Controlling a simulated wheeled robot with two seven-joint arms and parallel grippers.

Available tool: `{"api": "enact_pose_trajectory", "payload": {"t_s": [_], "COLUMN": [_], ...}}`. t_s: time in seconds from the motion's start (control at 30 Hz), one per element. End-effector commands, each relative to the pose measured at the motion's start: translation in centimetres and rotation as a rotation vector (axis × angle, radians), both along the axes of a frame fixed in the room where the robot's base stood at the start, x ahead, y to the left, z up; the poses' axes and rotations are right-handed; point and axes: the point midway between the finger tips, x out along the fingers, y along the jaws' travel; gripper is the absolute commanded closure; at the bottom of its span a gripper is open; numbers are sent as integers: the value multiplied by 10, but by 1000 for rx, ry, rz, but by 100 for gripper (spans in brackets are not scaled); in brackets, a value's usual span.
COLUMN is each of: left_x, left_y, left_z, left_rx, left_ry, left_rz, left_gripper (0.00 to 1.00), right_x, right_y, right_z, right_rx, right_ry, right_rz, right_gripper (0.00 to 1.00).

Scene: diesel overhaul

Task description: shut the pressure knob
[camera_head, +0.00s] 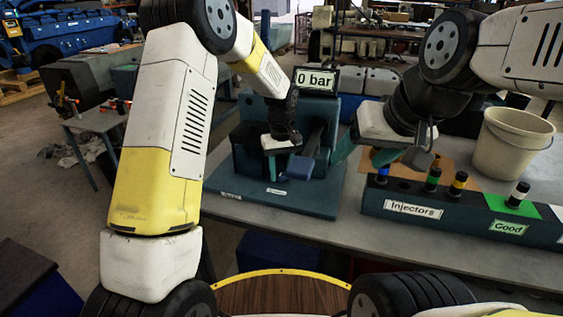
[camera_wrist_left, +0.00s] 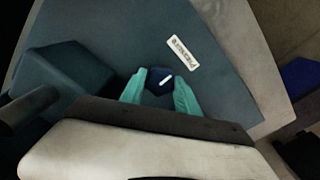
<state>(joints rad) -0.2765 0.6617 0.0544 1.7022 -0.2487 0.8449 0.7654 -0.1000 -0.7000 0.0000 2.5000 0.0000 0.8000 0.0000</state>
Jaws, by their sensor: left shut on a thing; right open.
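The pressure knob (camera_wrist_left: 160,80) is dark blue with a white mark on top, in the left wrist view. It sits between the two teal fingers of my left gripper (camera_wrist_left: 158,92), which is shut on it. In the head view my left gripper (camera_head: 280,165) points down at the blue test stand (camera_head: 240,194), and the knob is mostly hidden there. A white label (camera_head: 276,191) lies on the base in front of it. The display (camera_head: 316,79) above the stand reads 0 bar. My right gripper (camera_head: 368,158) is open and empty, right of the stand.
A blue rack (camera_head: 450,222) labelled Injectors and Good holds several injectors with coloured bands at the right. A beige bucket (camera_head: 512,142) stands behind it. The grey table (camera_head: 345,225) is bare along its front edge.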

Motion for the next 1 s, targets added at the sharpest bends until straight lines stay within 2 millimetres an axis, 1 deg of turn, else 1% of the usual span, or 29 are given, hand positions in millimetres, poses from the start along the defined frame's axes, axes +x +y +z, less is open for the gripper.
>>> {"api": "enact_pose_trajectory", "payload": {"t_s": [0.47,0.5,0.57,0.6,0.87,0.97,1.0], "left_x": [0,0,0,0,0,1,1], "left_y": [0,0,0,0,0,0,0], "left_z": [0,0,0,0,0,6,10], "left_rx": [-1,-1,-1,-1,0,0,0], "left_ry": [-1,-1,-1,-1,-1,-2,-2], "left_rz": [-16,-15,-15,-15,-14,-14,-14], "left_gripper": [100,56,44,41,41,41,41], "right_x": [0,0,0,0,0,0,0], "right_y": [0,0,0,0,0,0,0], "right_z": [0,0,0,0,0,0,0], "right_rx": [0,0,0,0,0,0,0], "right_ry": [0,0,0,0,0,0,0], "right_rz": [0,0,0,0,0,0,0], "right_gripper": [35,35,35,35,35,35,35]}}
